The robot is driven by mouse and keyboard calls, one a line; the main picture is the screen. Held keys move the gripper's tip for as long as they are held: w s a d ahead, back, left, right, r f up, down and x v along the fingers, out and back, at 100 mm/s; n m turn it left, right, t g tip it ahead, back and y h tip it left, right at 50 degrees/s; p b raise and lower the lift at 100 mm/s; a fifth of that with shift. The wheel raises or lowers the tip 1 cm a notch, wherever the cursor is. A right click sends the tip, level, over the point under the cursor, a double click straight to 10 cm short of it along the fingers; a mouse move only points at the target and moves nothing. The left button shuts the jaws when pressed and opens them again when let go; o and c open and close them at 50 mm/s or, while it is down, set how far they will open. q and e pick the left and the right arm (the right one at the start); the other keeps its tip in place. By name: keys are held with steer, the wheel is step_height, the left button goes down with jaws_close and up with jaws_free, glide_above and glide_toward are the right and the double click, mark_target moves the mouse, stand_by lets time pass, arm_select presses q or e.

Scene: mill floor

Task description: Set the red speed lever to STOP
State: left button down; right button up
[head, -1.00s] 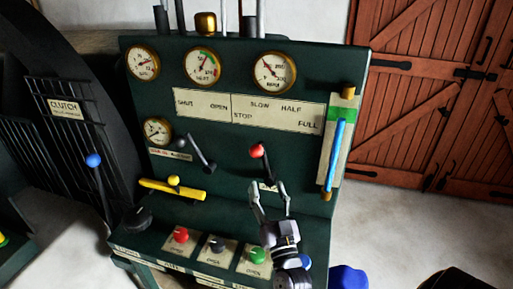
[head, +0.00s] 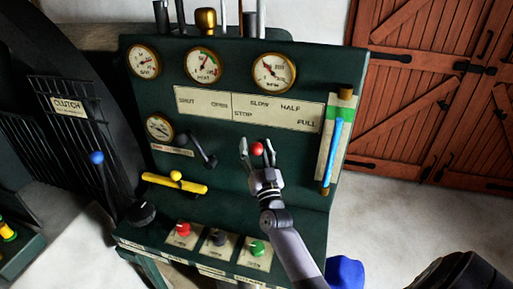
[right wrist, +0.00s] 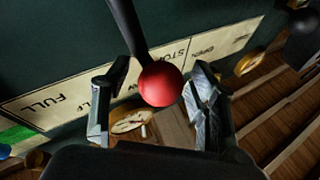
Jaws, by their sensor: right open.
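The red ball knob of the speed lever (head: 257,149) is on the dark green panel, below the scale plate (head: 250,107) marked STOP, SLOW, HALF and FULL. My right gripper (head: 257,152) is open around the red knob, with one finger on each side. In the right wrist view the red knob (right wrist: 160,84) sits between the two spread fingers, with a gap on both sides, and its dark rod runs up to the panel. In the head view the rod is mostly hidden behind the knob and gripper. My left gripper is not in view.
Left of the red knob is a black-knobbed lever (head: 205,152), with a yellow handle (head: 174,184) below it. A blue tube gauge (head: 332,155) stands to the right. Red, black and green buttons (head: 257,248) line the lower ledge. A blue-knobbed clutch lever (head: 97,158) stands at left.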

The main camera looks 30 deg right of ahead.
steer(key=shift+c, duration=0.3)
jaws_close()
stand_by(0.3)
